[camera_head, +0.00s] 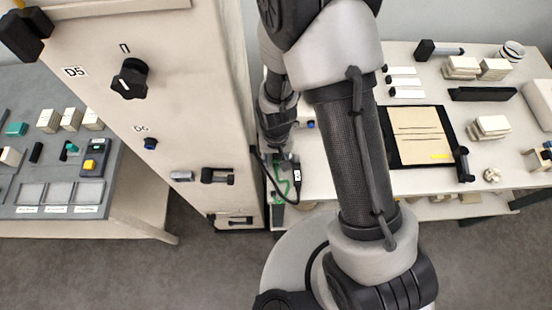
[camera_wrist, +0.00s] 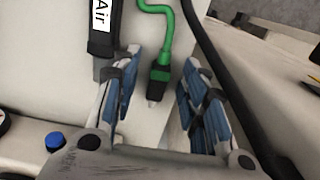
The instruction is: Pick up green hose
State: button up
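The green hose (camera_wrist: 160,38) hangs in the wrist view and ends in a green and black connector (camera_wrist: 159,76) with a pale metal tip. My gripper (camera_wrist: 163,75) is open, with its blue-padded fingers on either side of the connector. In the head view, the green hose (camera_head: 283,189) shows beside the tall cabinet, below my arm. My gripper's fingers are hard to make out there.
A black connector labelled "Air" (camera_wrist: 103,25) hangs left of the hose. A black cable (camera_wrist: 220,75) runs close to the right finger. The tall beige cabinet (camera_head: 180,110) stands left of my arm. A white table (camera_head: 420,195) with boxes and a tray is at right.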

jog(key=shift+c, duration=0.4)
grip_shut()
jog(key=shift+r, duration=0.1)
